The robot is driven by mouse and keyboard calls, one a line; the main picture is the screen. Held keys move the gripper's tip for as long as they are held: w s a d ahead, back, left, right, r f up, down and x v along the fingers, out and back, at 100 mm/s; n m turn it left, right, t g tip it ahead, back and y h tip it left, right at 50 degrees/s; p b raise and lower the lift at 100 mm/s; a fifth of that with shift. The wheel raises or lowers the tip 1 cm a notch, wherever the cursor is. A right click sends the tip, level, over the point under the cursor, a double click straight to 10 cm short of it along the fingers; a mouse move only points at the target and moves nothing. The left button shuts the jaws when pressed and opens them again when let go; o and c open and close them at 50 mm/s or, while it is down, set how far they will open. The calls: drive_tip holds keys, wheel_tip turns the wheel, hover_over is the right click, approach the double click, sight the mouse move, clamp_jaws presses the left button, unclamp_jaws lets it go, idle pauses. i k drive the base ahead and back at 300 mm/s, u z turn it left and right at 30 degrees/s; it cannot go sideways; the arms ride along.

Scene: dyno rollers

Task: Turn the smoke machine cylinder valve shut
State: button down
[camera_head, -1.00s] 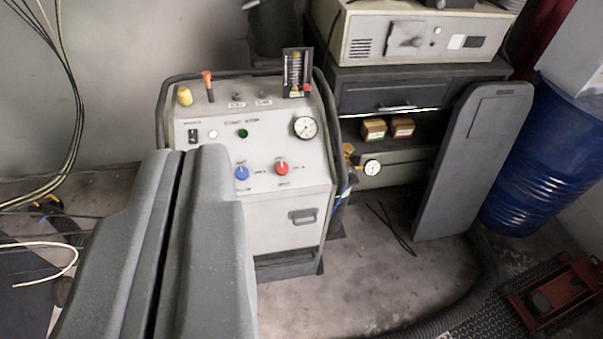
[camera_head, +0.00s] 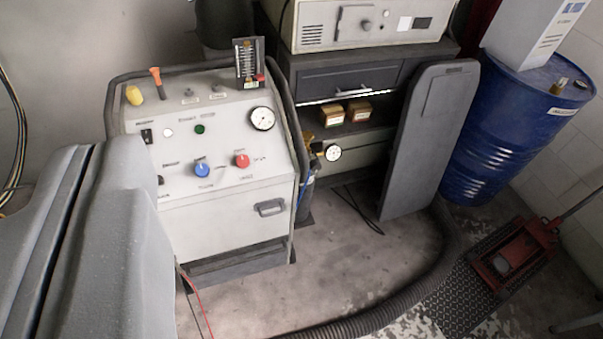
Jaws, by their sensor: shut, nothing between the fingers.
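The smoke machine (camera_head: 225,215) is a pale cabinet with a black tube frame. Its panel carries a blue knob (camera_head: 202,168), a red knob (camera_head: 242,160) and a round gauge (camera_head: 262,118). Beside its right side, a narrow dark cylinder (camera_head: 306,195) stands partly hidden by the frame. A brass valve fitting (camera_head: 309,140) sits at its top, with a small white gauge (camera_head: 332,153) to the right. The valve's setting is too small to tell. My gripper (camera_head: 90,152) is shut and empty in the left foreground, left of the valve, covering part of the machine's left side.
A dark panel (camera_head: 428,140) leans upright right of the cylinder, before a dark cabinet (camera_head: 350,80). A blue drum (camera_head: 510,130) and a red floor jack (camera_head: 510,262) are at right. A ribbed hose (camera_head: 400,305) crosses the floor. Bare floor (camera_head: 345,250) lies before the cylinder.

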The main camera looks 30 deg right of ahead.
sight(307, 137)
drive_tip(key=u, duration=0.05)
drive_tip(key=k, duration=1.1)
drive_tip(key=z, duration=0.95)
drive_tip(key=i, duration=1.3)
drive_tip(key=z, duration=0.5)
drive_tip(key=i, duration=1.55)
drive_tip(key=u, duration=1)
drive_tip(key=i, duration=0.75)
drive_tip(key=u, duration=0.4)
drive_tip(key=k, duration=0.8)
